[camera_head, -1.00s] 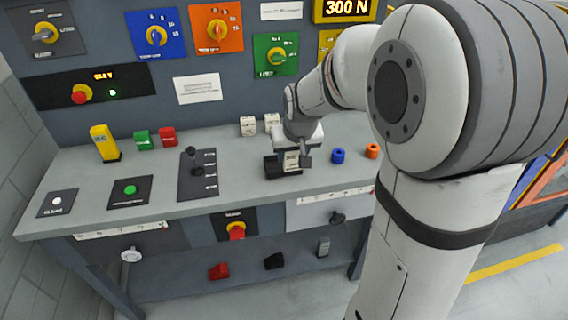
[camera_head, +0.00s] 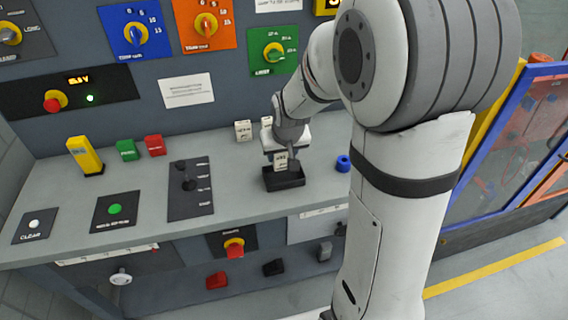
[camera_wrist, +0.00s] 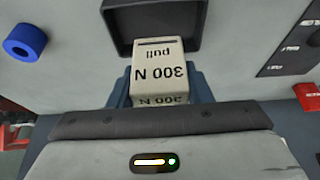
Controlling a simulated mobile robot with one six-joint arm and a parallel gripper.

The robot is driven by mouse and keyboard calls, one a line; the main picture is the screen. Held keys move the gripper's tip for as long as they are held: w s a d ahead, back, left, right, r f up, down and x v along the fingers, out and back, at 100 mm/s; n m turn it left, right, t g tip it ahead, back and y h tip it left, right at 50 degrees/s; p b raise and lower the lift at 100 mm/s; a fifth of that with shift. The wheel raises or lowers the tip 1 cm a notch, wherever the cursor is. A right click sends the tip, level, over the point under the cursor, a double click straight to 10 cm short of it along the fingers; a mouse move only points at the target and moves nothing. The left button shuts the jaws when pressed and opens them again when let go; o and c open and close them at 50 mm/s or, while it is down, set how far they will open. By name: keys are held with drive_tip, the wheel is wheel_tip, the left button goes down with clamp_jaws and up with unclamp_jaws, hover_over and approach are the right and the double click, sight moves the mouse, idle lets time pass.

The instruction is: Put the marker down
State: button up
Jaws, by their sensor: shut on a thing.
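The marker is a cream block (camera_head: 281,162) with dark print. In the wrist view the block (camera_wrist: 160,58) reads "300 N" and "pull", upside down. My gripper (camera_head: 281,151) is shut on it; in the wrist view the fingers (camera_wrist: 160,88) sit on both sides of the block. A black open tray (camera_head: 284,181) stands on the bench just below the block. In the wrist view the tray (camera_wrist: 118,30) lies behind the block's far end. Whether the block touches the tray floor I cannot tell.
A blue ring-like piece (camera_head: 343,163) stands right of the tray. Two cream blocks (camera_head: 243,131) stand behind, near the panel. A black lever plate (camera_head: 190,200) lies to the left. Green (camera_head: 127,150) and red (camera_head: 154,145) blocks and a yellow block (camera_head: 85,156) stand farther left.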

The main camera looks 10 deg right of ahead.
sight(283, 164)
drive_tip(key=shift+s+f, duration=0.1)
drive_tip(key=shift+f, duration=1.85)
drive_tip(key=shift+f, duration=0.2)
drive_tip(key=o, duration=1)
drive_tip(key=shift+r, duration=0.1)
